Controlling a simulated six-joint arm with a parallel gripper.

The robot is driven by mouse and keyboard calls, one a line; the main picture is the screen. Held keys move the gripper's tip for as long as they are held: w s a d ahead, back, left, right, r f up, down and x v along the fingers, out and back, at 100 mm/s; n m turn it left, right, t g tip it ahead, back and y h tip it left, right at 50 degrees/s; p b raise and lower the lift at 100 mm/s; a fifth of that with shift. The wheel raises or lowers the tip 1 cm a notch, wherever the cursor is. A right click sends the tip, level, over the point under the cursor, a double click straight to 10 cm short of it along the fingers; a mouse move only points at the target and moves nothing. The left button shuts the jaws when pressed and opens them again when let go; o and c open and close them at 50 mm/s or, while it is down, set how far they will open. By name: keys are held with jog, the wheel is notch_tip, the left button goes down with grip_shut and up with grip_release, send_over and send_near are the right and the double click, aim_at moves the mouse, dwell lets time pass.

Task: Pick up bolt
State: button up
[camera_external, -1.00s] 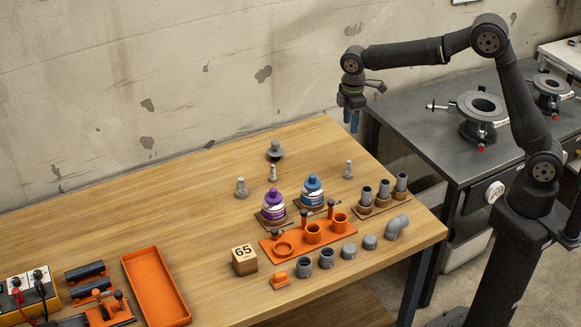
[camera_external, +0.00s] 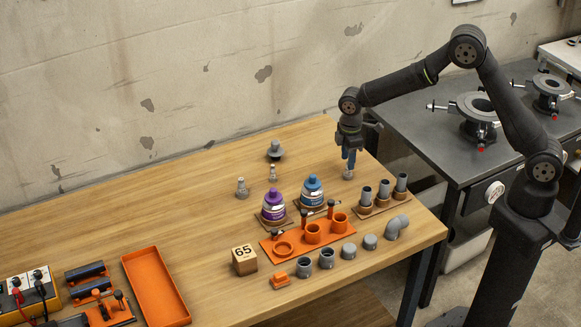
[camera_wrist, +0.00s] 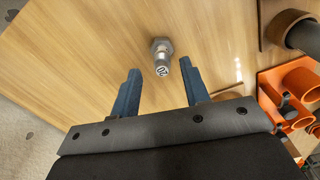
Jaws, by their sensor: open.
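A grey bolt (camera_external: 348,174) stands upright on the wooden table near its back right edge, its lower part showing below my gripper (camera_external: 349,158). In the wrist view the bolt (camera_wrist: 161,57) is seen from above, with its wider hex base on the table and its marked end toward the camera. My gripper (camera_wrist: 161,82) has its two blue fingers apart, with the bolt between and slightly ahead of their tips. Nothing is held.
A blue-capped bottle (camera_external: 312,190) and a purple-capped bottle (camera_external: 273,207) stand left of the bolt. Grey pipes in a wooden rack (camera_external: 383,195) stand to its front right. An orange fixture plate (camera_external: 300,242) lies in front. The table behind the bolt is clear.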

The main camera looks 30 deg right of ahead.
jog(key=f, duration=0.3)
jog(key=shift+s+f, duration=0.2)
jog(key=shift+f, duration=0.15)
grip_shut()
jog(key=shift+r, duration=0.1)
